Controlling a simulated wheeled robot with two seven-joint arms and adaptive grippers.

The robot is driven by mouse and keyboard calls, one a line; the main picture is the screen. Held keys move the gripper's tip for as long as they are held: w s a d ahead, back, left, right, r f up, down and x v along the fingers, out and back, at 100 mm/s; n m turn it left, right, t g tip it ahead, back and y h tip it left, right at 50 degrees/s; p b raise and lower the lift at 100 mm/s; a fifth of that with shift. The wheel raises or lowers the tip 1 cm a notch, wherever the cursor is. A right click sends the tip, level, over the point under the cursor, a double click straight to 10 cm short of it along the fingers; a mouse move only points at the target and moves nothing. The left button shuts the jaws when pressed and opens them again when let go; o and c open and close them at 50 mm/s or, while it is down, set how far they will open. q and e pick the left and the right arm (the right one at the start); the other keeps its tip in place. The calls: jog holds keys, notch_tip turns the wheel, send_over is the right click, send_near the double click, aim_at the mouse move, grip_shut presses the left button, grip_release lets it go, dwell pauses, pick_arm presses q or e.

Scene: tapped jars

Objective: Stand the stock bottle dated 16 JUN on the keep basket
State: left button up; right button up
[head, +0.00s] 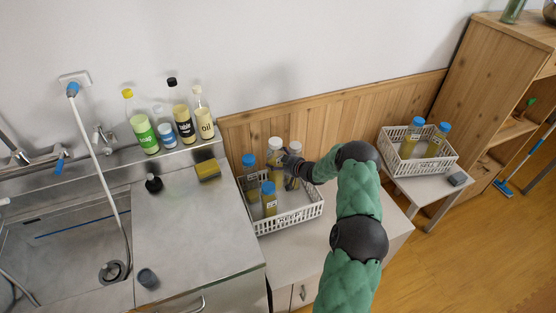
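A white basket (291,221) stands on the counter right of the sink; its front lettering is too small to read surely. It holds two blue-capped bottles, one at the back left (250,183) and one in front (269,205). A pale-capped bottle (274,149) and a greyish-topped bottle (294,150) stand or are held at its back. My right gripper (284,158) is among these two; its fingers are too small to tell open from shut. A second white basket (432,169) on a side table holds two blue-capped bottles (411,140) (436,142). No date is readable. My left gripper is out of view.
Soap and oil bottles (143,130) (204,118) stand on the ledge behind the sink (65,250). A yellow sponge (208,170) and a dark cup (147,278) are on the steel counter. A small grey object (458,179) lies beside the second basket. A wooden cabinet (480,75) stands right.

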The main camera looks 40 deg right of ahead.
aim_at(282, 175)
notch_tip(282, 175, down, 7)
jog(key=b, duration=0.4)
jog(key=shift+b, duration=0.4)
jog(key=shift+f+b, duration=0.5)
jog(key=shift+f, duration=0.05)
dwell(2.1)
jog(key=o, duration=1.6)
jog(key=shift+f, duration=0.1)
jog(key=shift+a+f, duration=0.1)
jog(key=shift+s, duration=0.15)
